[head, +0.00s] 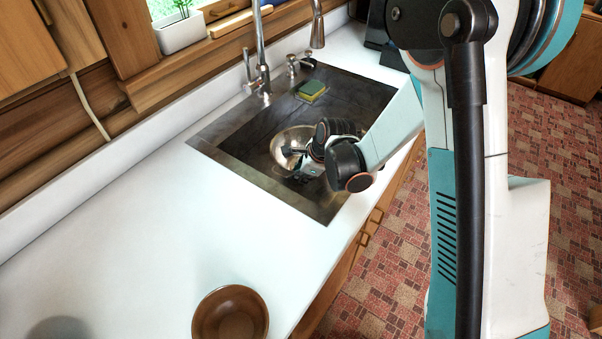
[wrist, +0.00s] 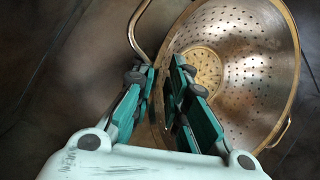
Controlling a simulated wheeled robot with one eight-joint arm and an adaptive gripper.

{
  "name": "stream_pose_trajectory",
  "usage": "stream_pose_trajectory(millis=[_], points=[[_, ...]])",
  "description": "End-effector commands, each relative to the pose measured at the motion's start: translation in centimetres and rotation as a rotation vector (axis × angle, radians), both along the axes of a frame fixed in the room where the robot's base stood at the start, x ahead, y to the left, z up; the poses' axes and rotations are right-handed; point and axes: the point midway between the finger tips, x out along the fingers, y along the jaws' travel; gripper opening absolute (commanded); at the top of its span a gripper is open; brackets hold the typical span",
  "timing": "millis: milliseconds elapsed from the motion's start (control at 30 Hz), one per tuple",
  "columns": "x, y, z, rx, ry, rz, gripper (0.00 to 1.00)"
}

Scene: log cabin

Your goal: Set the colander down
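The metal colander (head: 289,140) is inside the sink, partly hidden behind my gripper (head: 293,160) in the head view. In the wrist view the colander (wrist: 245,70) is a round perforated bowl with a brassy rim and wire handles, and I see into its inside. My gripper (wrist: 164,75) has its teal fingers close together on either side of the colander's near left rim, shut on it. The sink (head: 228,163) is a dark metal basin set in the white counter. Whether the colander touches the sink bottom cannot be told.
A green and yellow sponge (head: 311,90) lies at the sink's far side. A faucet (head: 262,60) stands along the sink's left edge. A brown bowl (head: 230,314) sits on the near counter. The white counter (head: 130,215) left of the sink is largely clear.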

Motion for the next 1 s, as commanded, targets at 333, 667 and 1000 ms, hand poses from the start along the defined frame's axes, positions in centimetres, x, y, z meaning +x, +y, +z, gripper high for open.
stream_pose_trajectory(millis=[333,667,1000], points=[[0.0,0.0,0.1,0.000,0.000,0.000,0.25],[-1.3,-1.2,4.1,0.001,0.001,-0.002,0.25],[-3.3,-3.1,9.7,-0.001,0.001,-0.001,0.25]])
